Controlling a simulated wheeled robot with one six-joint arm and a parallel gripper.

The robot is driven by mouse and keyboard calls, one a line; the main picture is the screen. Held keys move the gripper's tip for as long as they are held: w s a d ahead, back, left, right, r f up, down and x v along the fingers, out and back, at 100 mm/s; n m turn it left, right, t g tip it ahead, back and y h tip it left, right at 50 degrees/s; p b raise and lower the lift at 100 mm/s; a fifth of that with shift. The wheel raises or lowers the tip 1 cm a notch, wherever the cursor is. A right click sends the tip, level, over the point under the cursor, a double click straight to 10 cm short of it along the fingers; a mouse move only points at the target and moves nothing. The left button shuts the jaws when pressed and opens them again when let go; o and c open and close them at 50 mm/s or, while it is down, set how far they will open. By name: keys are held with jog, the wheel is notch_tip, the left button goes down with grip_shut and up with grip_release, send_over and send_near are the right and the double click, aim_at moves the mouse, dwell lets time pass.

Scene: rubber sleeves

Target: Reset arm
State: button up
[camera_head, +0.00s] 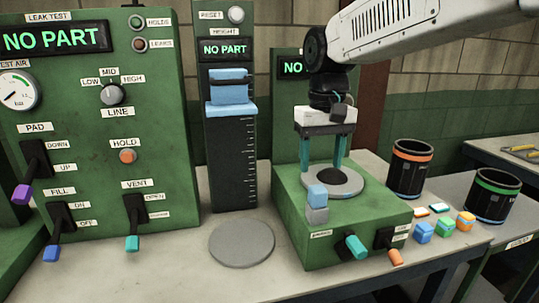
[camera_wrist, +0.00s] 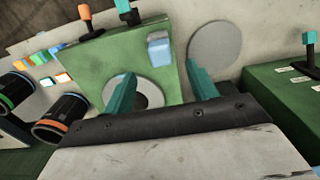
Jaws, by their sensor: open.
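My gripper (camera_head: 322,152) is open, with its two teal fingers apart and pointing down. It is over the green fixture box (camera_head: 345,220), above the grey ring (camera_head: 345,183) with a dark round centre. In the wrist view my gripper (camera_wrist: 161,92) shows nothing between its fingers, and the ring (camera_wrist: 148,85) lies partly behind the left finger. In the head view I cannot tell the exact height of the fingertips above the ring. A blue-topped grey switch (camera_head: 317,204) stands at the ring's near left.
The leak test panel (camera_head: 75,130) and height gauge (camera_head: 228,120) stand left, both reading NO PART. A grey disc (camera_head: 242,243) lies on the bench. An orange-banded bin (camera_head: 409,168), a green-banded bin (camera_head: 492,197) and several coloured blocks (camera_head: 444,226) are right. Levers (camera_head: 355,245) project from the box.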

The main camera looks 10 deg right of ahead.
jog(key=shift+s+f, duration=0.15)
jog(key=shift+f, duration=0.15)
jog(key=s+d+f, duration=0.1)
jog(key=s+f, duration=0.2)
jog(key=s, duration=0.8)
jog(key=s+d+f+t, duration=0.1)
jog(key=s+d+f, duration=0.1)
jog(key=s, duration=0.8)
jog(key=shift+s+f, duration=0.35)
jog(key=shift+f, duration=0.55)
